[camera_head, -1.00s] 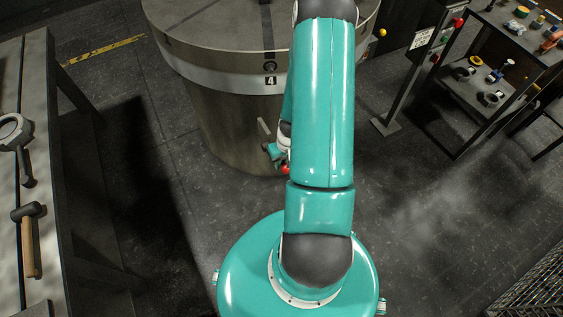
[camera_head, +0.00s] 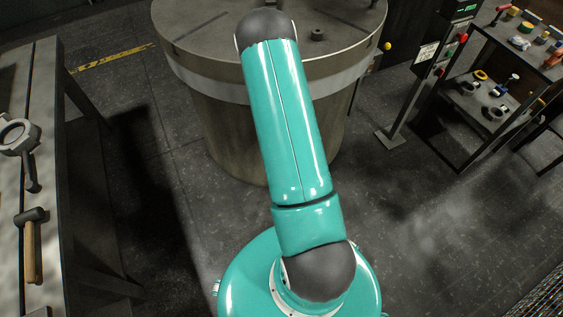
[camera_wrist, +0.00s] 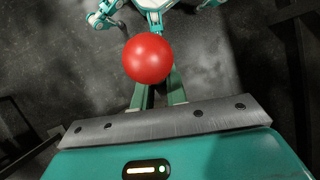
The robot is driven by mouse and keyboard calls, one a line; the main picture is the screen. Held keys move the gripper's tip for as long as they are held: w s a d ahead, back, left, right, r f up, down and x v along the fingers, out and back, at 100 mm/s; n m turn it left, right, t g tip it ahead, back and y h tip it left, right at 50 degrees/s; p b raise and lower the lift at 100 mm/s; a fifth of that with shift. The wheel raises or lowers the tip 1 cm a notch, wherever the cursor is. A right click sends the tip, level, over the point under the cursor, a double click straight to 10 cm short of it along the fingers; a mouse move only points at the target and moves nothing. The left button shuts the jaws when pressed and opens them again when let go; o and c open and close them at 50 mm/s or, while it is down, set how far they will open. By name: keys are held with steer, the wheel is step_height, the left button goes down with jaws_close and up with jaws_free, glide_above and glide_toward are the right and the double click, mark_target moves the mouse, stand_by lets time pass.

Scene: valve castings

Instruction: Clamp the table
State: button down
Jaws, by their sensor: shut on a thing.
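The round table (camera_head: 225,125) stands at the top middle of the head view, a thick drum with a pale band around its rim. My arm crosses in front of it and hides part of its front side. In the wrist view a round red knob (camera_wrist: 148,58) sits at the ends of my gripper's green fingers (camera_wrist: 158,88). My gripper is shut on the red knob. What the knob is fixed to does not show. My gripper and the knob are hidden behind my arm in the head view.
A bench at left holds a hammer (camera_head: 32,240) and a ring-headed tool (camera_head: 18,140). A post with a control box (camera_head: 428,60) stands right of the table. A shelf rack (camera_head: 490,105) with small parts is at far right. Open floor lies between.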

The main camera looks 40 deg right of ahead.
steer(key=shift+w+d+r+g, duration=0.2)
steer(key=shift+w+r+g, duration=0.3)
steer(key=shift+w, duration=0.15)
steer(key=c, duration=1.4)
jaws_free()
steer(key=shift+f, duration=0.1)
step_height(320, 180, up, 4)
steer(key=shift+s+a+f, duration=0.1)
steer(key=shift+s, duration=0.05)
steer(key=s+r, duration=0.1)
steer(key=s+a+r, duration=0.1)
steer(key=r, duration=0.1)
steer(key=s+a+r, duration=0.1)
steer(key=r, duration=0.1)
steer(key=shift+s+a+r, duration=0.1)
steer(key=shift+s+a, duration=0.15)
steer(key=shift+s, duration=0.15)
steer(key=s+a+r, duration=0.4)
steer(key=s, duration=0.4)
steer(key=shift+a, duration=0.4)
